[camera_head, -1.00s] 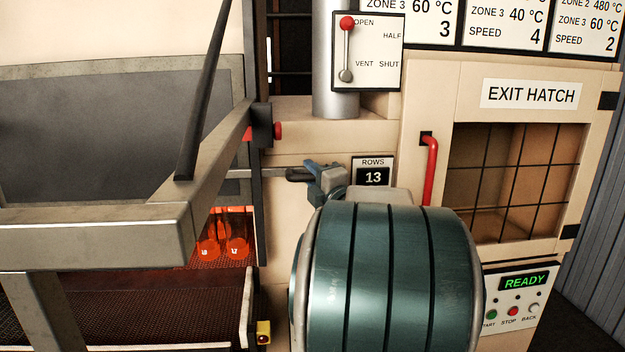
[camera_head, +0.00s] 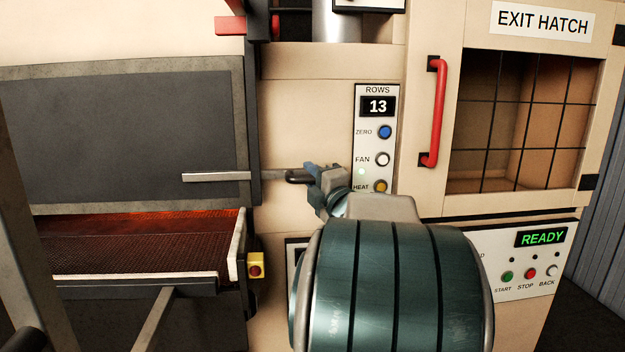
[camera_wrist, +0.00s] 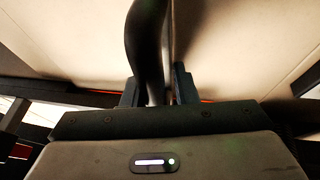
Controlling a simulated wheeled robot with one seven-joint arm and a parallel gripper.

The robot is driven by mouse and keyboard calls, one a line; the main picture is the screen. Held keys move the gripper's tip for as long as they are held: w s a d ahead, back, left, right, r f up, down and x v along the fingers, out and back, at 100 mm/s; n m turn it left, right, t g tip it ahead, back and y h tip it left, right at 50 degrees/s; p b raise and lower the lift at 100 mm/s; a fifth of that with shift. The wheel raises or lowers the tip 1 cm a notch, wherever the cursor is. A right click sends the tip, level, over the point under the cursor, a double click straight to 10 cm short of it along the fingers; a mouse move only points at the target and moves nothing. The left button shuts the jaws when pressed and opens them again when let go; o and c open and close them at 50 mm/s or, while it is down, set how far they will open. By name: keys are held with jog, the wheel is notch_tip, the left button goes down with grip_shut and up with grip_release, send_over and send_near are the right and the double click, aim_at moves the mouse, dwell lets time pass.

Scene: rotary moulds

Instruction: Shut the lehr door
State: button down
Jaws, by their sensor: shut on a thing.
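The lehr door (camera_head: 120,135) is a dark grey panel in a lighter frame, at the left of the head view. It is partly down, with a glowing gap between its lower edge and the mesh belt (camera_head: 130,245). A metal handle bar (camera_head: 215,177) runs right from the door to a dark grip. My gripper (camera_head: 316,178) is shut on that grip. In the wrist view, the dark curved grip (camera_wrist: 149,45) passes between the two fingers of my gripper (camera_wrist: 158,88).
A control panel (camera_head: 362,145) with buttons is close behind my gripper. Right of it are the exit hatch's red handle (camera_head: 436,110) and the READY panel (camera_head: 530,260). A yellow box with a red button (camera_head: 256,266) sits beside the belt's end. Grey bars cross the lower left.

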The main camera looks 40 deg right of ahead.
jog(key=shift+f+b, duration=1.95)
jog(key=shift+f, duration=0.5)
jog(key=c, duration=1.3)
grip_release()
jog(key=shift+s, duration=0.2)
jog(key=p+v, duration=0.1)
jog(key=v, duration=1.2)
jog(key=shift+s, duration=0.3)
